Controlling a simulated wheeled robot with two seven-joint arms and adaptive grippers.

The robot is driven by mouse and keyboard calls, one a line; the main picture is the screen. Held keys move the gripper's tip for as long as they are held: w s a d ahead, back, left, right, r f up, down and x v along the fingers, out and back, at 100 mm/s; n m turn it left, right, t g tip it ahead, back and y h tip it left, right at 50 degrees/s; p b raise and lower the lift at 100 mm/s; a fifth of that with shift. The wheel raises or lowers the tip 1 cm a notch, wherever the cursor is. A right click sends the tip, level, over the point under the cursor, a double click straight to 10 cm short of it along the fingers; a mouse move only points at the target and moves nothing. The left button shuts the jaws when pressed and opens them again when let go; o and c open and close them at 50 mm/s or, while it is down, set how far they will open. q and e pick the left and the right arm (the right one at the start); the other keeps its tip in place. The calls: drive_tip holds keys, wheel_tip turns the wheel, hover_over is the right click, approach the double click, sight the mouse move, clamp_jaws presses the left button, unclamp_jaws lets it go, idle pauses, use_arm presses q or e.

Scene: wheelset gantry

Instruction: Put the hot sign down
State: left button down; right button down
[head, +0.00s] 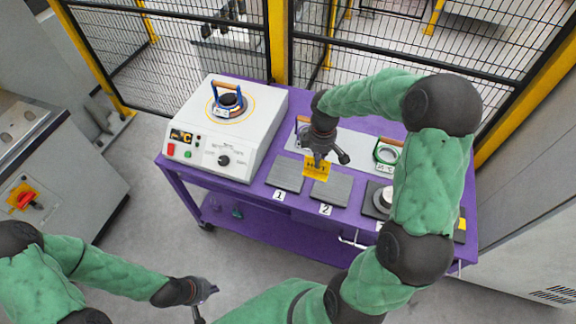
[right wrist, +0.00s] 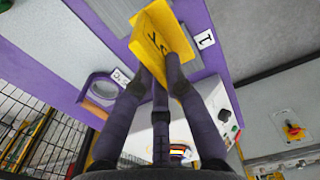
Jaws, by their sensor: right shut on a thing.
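The yellow hot sign (head: 318,170) is in my right gripper (head: 318,158), over the far edges of the grey pads marked 1 (head: 286,174) and 2 (head: 331,188). In the right wrist view the sign (right wrist: 161,38) is tilted between the fingertips of the gripper (right wrist: 162,75). I cannot tell whether its lower edge touches the table. My left gripper (head: 206,300) is empty and open, low over the floor in front of the purple table (head: 255,212).
A white heater box (head: 225,130) with a blue-handled item (head: 230,101) on top stands at the table's left. A green-framed ring (head: 387,152) lies on a grey plate behind. A third pad (head: 376,205) carries a white round part (head: 388,196). Fence stands behind.

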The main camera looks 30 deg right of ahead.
drive_tip(key=shift+w+a+f+b, duration=0.35)
drive_tip(key=shift+w+a+f, duration=0.3)
drive_tip(key=shift+w+f, duration=1.4)
drive_tip(key=shift+w+a+f+b, duration=0.35)
drive_tip(key=shift+w+a+f, duration=0.25)
drive_tip(key=shift+w+f, duration=1.45)
drive_tip(key=shift+w+a+f+b, duration=0.35)
drive_tip(key=shift+w+a+f, duration=0.3)
drive_tip(key=shift+w+f, duration=1.4)
drive_tip(key=shift+s+f, duration=0.1)
drive_tip(key=shift+f, duration=0.2)
drive_tip(key=c, duration=1.3)
unclamp_jaws()
drive_tip(key=shift+r, duration=0.1)
